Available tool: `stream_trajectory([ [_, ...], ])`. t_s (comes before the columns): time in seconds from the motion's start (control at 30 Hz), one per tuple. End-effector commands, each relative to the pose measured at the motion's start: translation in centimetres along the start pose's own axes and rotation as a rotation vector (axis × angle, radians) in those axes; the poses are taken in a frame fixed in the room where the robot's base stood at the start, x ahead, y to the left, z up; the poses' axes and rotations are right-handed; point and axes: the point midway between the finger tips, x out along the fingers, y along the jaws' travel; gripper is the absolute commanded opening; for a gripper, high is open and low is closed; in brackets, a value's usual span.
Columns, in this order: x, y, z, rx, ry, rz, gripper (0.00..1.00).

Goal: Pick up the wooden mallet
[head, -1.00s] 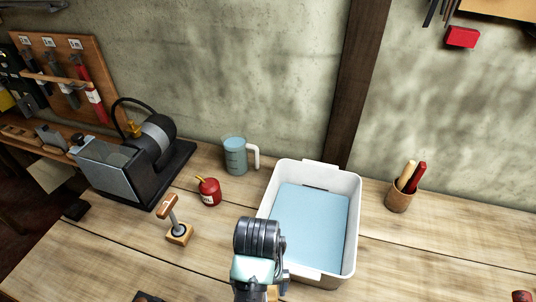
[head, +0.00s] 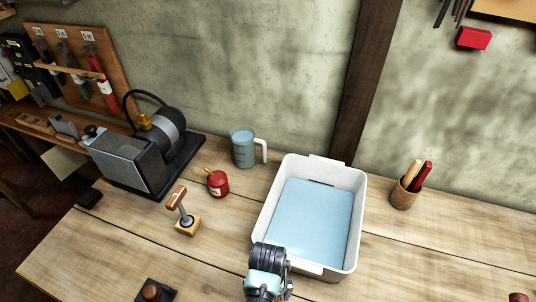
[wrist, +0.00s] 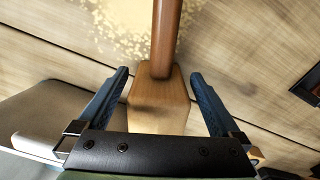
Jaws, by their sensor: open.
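The wooden mallet shows in the wrist view, with a blocky brown head (wrist: 158,108) and a round, redder handle (wrist: 166,38) running up out of the picture. My gripper (wrist: 160,73) is open. Its two blue fingers stand on either side of the mallet head, with a visible gap on each side. I cannot tell how far the fingertips are above the bench. In the head view only part of my arm shows at the bottom, in front of the tray; the mallet and fingers cannot be made out there.
A white tray with a blue floor (head: 312,215) stands close by; a pale edge, likely its own, shows left in the wrist view. On the bench (head: 110,245) are a T-handled tool on a wooden block (head: 187,224), red oil can (head: 217,184), jug (head: 243,149), grinder (head: 130,160) and wooden cup (head: 403,195).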

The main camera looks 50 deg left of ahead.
Motion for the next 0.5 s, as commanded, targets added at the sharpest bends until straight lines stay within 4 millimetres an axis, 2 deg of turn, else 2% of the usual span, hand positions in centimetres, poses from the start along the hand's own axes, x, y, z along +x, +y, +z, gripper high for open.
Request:
stream_trajectory([
  [0.07,-0.02,0.02,-0.02,0.0,0.001,0.0,1.0],
  [0.1,-0.03,0.02,-0.02,0.0,0.0,0.0,0.96],
  [0.5,-0.07,0.02,-0.03,0.001,0.0,0.0,0.24],
])
